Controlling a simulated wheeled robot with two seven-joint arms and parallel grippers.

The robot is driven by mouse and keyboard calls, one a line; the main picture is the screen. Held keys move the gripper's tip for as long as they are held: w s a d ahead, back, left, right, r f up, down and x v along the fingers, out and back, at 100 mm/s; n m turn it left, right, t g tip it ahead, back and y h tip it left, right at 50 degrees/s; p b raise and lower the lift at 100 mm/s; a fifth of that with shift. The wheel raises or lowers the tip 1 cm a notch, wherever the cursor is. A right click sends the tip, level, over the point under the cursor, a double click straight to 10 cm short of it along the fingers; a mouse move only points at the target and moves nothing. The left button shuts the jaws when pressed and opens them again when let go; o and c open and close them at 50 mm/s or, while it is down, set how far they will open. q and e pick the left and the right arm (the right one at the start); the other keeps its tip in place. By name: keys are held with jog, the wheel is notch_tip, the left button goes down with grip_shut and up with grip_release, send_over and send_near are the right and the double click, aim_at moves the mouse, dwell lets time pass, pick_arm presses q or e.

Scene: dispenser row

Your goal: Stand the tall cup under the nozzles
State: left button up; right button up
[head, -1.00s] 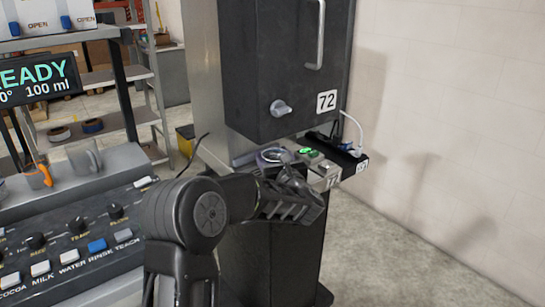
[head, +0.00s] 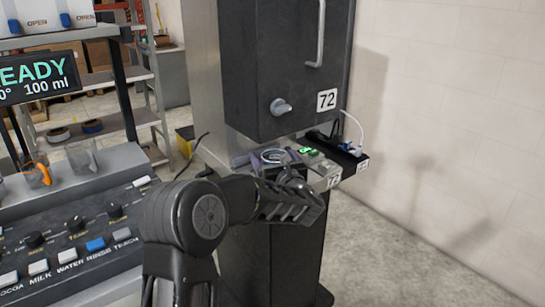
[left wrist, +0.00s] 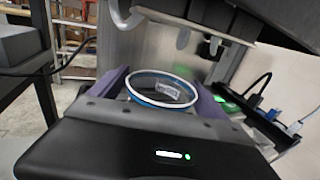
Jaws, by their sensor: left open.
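A cup with a blue band under its pale round rim (left wrist: 162,90) stands between the two purple finger pads of my left gripper (left wrist: 163,92) in the left wrist view. The jaws are open around it, with a gap visible at the right pad. In the head view the cup's rim (head: 273,156) shows at the end of my left arm, below the dark cabinet (head: 280,60); its lower body is hidden by my gripper. My right gripper is not in view.
A power strip with cables (head: 345,150) lies right of my gripper. Open floor lies at the right.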

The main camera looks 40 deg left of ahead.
pick_arm(q)
jog(key=b+v, duration=0.1)
jog(key=v, duration=0.7)
jog(key=shift+b, duration=0.3)
